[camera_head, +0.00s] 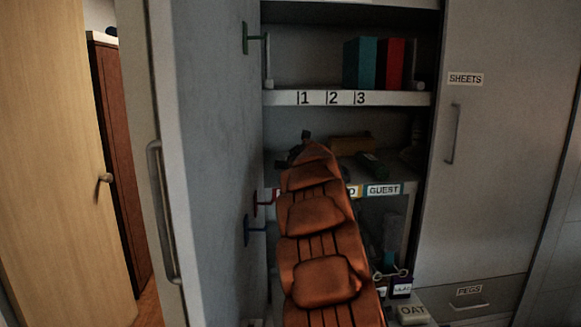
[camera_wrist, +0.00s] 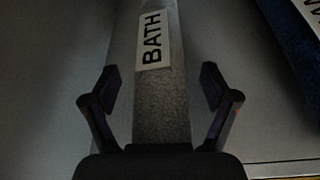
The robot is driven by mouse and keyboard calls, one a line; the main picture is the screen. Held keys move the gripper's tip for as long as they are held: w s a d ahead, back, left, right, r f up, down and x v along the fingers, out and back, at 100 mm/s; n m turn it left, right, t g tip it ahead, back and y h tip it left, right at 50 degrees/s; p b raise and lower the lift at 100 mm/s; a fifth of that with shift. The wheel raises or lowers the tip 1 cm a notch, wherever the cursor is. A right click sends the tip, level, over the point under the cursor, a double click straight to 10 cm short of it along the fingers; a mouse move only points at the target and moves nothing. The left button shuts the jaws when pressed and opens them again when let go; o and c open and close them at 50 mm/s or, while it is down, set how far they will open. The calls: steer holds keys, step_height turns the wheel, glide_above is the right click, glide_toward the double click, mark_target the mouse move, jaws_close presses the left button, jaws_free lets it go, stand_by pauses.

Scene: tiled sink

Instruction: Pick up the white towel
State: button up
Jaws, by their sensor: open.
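In the wrist view, a pale grey, rough-textured long thing (camera_wrist: 160,110) with a "BATH" label lies between my fingers. It looks like the white towel in dim light. My gripper (camera_wrist: 162,90) is open, with one finger on each side of it and a visible gap on both sides. I cannot tell how high the fingers are above the shelf. In the head view, my gripper (camera_head: 294,152) is a small dark shape at the end of my orange arm, inside the middle shelf. The pale thing is not visible there, likely hidden behind my arm.
A dark blue textured thing (camera_wrist: 290,40) with a white label lies to the right in the wrist view. A yellowish thing (camera_head: 350,145) and a dark green thing (camera_head: 371,163) share the middle shelf. The upper shelf (camera_head: 400,98) is above; an open door (camera_head: 215,150) stands left.

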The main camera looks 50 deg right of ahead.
steer(key=c, duration=1.3)
steer(key=shift+r, duration=0.1)
